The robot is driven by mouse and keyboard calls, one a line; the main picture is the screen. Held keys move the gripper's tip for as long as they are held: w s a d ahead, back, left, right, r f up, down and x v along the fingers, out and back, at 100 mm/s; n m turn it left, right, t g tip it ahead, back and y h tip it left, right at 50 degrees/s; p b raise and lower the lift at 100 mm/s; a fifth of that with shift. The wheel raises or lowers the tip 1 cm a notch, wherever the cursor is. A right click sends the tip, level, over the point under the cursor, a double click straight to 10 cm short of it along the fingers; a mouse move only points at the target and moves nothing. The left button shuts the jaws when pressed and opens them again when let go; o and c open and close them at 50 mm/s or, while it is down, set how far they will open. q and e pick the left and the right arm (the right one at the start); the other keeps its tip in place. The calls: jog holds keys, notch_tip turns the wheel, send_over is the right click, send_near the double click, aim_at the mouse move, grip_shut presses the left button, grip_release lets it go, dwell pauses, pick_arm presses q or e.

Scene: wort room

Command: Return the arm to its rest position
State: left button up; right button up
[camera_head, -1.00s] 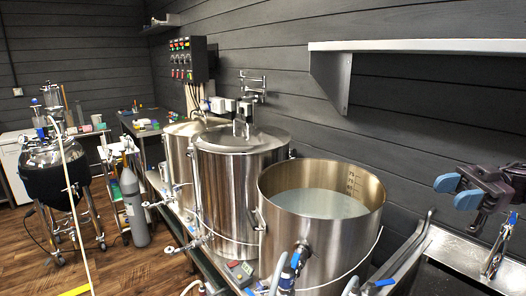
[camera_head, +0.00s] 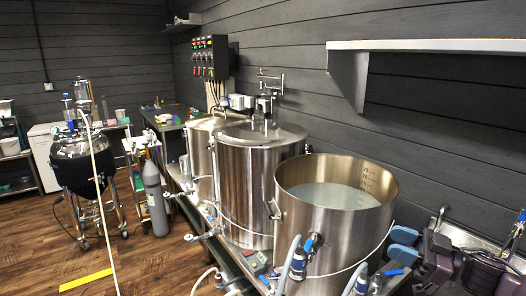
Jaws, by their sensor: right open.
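My right gripper (camera_head: 403,244) shows at the lower right, dark with two blue finger pads. The pads are apart and I see nothing between them. It is just right of the open steel kettle (camera_head: 335,235) in the picture, in front of the wall side near the sink. Part of my dark right arm shows at the lower right edge. My left gripper is out of view.
The open kettle holds pale liquid. Two lidded steel vessels (camera_head: 250,180) stand left of it on a bench with valves and hoses. A wall shelf (camera_head: 430,45) juts out above right. A sink (camera_head: 455,233) is at the right.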

jog(key=s+a+f+m+t+h, duration=0.2)
jog(key=s+f+m+t+h, duration=0.1)
jog(key=f+m+h, duration=0.3)
jog(key=s+a+f+m+t+h, duration=0.25)
jog(key=f+m+h, duration=0.25)
jog(key=f+h, duration=0.25)
jog(key=s+d+f+m+g+h, duration=0.1)
jog(key=s+f+g+h, duration=0.2)
jog(key=s, duration=0.5)
jog(key=s+d+f+m+g, duration=0.1)
jog(key=s+f+g, duration=0.1)
jog(key=s+g, duration=0.4)
jog(key=s+d+f+m+g+h, duration=0.1)
jog(key=s+f+g+h, duration=0.15)
jog(key=s, duration=0.65)
pick_arm(q)
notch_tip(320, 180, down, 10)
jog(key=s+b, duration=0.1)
jog(key=b, duration=0.8)
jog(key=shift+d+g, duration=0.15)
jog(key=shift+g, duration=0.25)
pick_arm(e)
jog(key=w+f+t, duration=0.3)
jog(key=f, duration=0.7)
jog(key=w+f+t+y, duration=0.1)
jog(key=w+f+t, duration=0.2)
jog(key=f, duration=0.7)
jog(key=shift+w+a+f+n+t, duration=0.15)
jog(key=shift+w+a+n+t, duration=0.25)
jog(key=shift+t, duration=0.4)
